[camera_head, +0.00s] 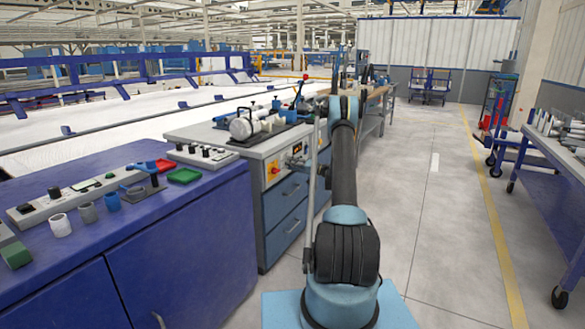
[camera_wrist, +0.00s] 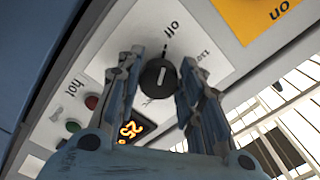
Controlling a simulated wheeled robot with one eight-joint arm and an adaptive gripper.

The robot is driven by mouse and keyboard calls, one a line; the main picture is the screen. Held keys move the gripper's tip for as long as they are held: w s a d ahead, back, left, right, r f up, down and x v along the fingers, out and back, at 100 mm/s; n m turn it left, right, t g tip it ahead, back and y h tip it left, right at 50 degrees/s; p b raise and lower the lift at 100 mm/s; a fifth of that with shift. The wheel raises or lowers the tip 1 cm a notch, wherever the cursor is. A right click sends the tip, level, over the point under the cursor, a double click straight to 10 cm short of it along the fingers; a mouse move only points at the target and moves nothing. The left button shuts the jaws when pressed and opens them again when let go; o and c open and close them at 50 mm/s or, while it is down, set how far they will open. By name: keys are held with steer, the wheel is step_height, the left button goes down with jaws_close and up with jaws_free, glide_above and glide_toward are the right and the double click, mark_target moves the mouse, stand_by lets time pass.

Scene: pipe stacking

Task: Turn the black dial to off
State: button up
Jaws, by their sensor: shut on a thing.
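The black dial (camera_wrist: 158,79) sits on a white panel (camera_wrist: 108,50) in the wrist view, with a white pointer line. The line runs nearly up and down in the picture, roughly towards the word "off" above it. My gripper (camera_wrist: 163,66) has one finger on each side of the dial and is shut on it. In the head view my gripper (camera_head: 299,161) is small at the cabinet front, beside the yellow plate (camera_head: 273,169); the dial is too small to make out there.
Red and green buttons (camera_wrist: 91,102) and an orange digital display (camera_wrist: 131,130) lie near the dial. A yellow plate marked "on" (camera_wrist: 258,16) is at upper right. A blue workbench (camera_head: 190,225) with loose parts stands left; the floor (camera_head: 440,220) to the right is clear.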

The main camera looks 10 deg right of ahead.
steer(key=shift+d, duration=0.15)
steer(key=o, duration=1)
steer(key=shift+w, duration=0.1)
steer(key=shift+o, duration=0.2)
steer(key=v, duration=1.2)
steer(key=shift+f, duration=0.1)
